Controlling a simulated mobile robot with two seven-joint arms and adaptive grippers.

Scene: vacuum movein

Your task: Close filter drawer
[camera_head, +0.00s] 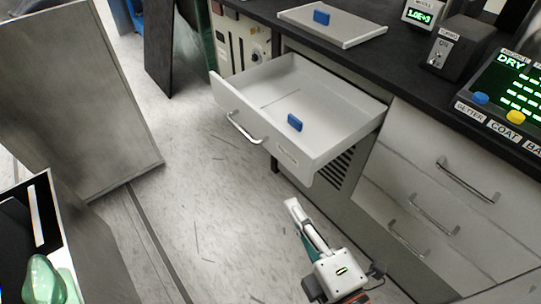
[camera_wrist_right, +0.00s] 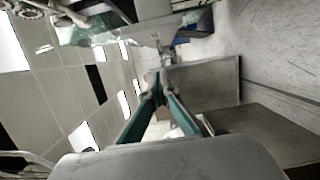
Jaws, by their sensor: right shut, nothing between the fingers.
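The filter drawer (camera_head: 335,151) is a white, open-topped drawer pulled well out from under the dark counter in the head view. Its bar handle (camera_head: 243,128) is on the front face, and a small blue block (camera_head: 295,122) sits inside it. My right gripper (camera_head: 293,205) is below the drawer in the picture, with its fingers pointing up towards it. It appears apart from the drawer and handle. In the right wrist view its teal fingers (camera_wrist_right: 163,88) come together at the tips, shut and empty. The drawer is not clearly visible there. My left gripper is not in view.
Shut drawers with bar handles (camera_head: 468,181) are right of the open one. The dark counter (camera_head: 401,62) carries a white tray (camera_head: 333,27) and instruments with green displays (camera_head: 516,88). A large grey panel (camera_head: 75,95) stands at left. Grey floor (camera_head: 185,150) is clear before the drawer.

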